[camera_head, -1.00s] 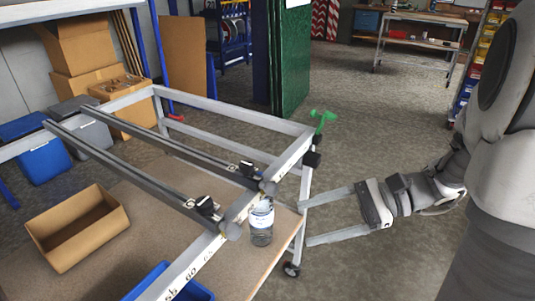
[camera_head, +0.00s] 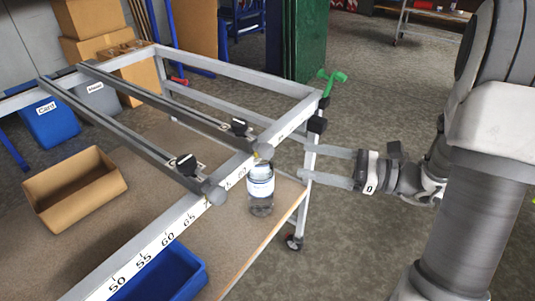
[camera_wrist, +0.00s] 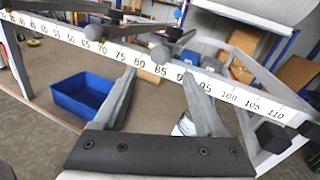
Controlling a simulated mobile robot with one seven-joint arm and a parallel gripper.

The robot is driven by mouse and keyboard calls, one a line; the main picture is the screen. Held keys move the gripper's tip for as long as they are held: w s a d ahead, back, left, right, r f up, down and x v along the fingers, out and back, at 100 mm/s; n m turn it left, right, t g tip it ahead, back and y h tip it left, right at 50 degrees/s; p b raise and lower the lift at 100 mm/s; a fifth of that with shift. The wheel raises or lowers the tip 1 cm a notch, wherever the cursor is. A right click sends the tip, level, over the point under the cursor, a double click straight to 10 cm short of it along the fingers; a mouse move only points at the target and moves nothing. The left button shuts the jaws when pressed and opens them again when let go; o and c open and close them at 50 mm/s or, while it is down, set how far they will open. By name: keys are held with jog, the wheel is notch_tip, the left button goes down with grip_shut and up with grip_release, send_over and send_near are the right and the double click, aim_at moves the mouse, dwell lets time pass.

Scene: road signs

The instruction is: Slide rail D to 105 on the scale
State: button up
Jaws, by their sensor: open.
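Two dark rails lie across the pale frame, and I cannot read which is rail D. The nearer rail (camera_head: 120,140) ends in a round grey knob near the 70s on the scale (camera_head: 142,260). The farther rail (camera_head: 165,103) ends in a knob farther along it. The wrist view shows a knob (camera_wrist: 160,53) near 85; the scale (camera_wrist: 229,97) there has 105 to the right, with no rail at that mark. My gripper (camera_head: 303,160) is open and empty beside the frame's right corner post. Its fingers (camera_wrist: 158,73) point toward the scale bar, holding neither rail.
A clear bottle (camera_head: 260,188) stands on the board near the scale bar. A cardboard box (camera_head: 75,190) and a blue bin (camera_head: 165,275) are below the rails. A green clamp (camera_head: 330,82) sits at the frame's right corner.

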aim_at(273, 153)
jog(key=b+x, duration=0.1)
jog(key=x, duration=0.9)
jog(key=shift+w, duration=0.1)
grip_shut()
